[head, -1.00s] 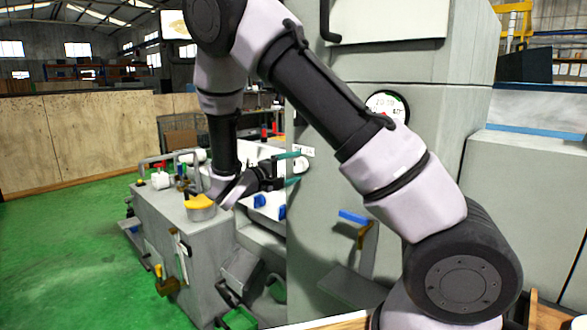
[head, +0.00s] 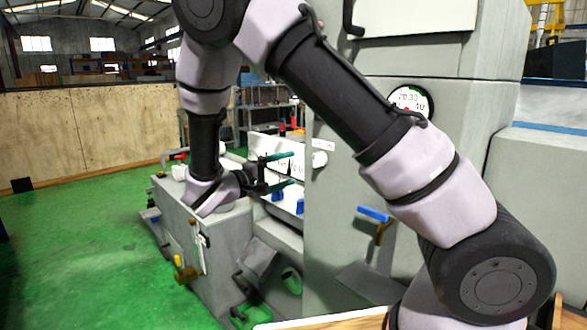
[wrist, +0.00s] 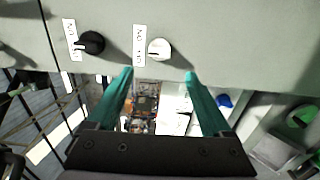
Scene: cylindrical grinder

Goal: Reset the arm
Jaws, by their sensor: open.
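My gripper (head: 284,168) is in front of the grey grinder (head: 335,200), with its two teal fingers apart and nothing between them. In the wrist view my gripper (wrist: 160,75) points at a grey panel (wrist: 250,35). Its fingertips are just below a white knob (wrist: 159,48), one to each side of it; I cannot tell whether they touch the panel. A black knob (wrist: 91,42) is to the left. Both knobs have white labels beside them.
The grinder's round dial (head: 411,101) and a blue-topped lever (head: 375,215) are to the right of my gripper. Green floor (head: 90,240) lies open at the left, before a wooden wall (head: 90,135). A wire cage shows at the wrist view's lower left.

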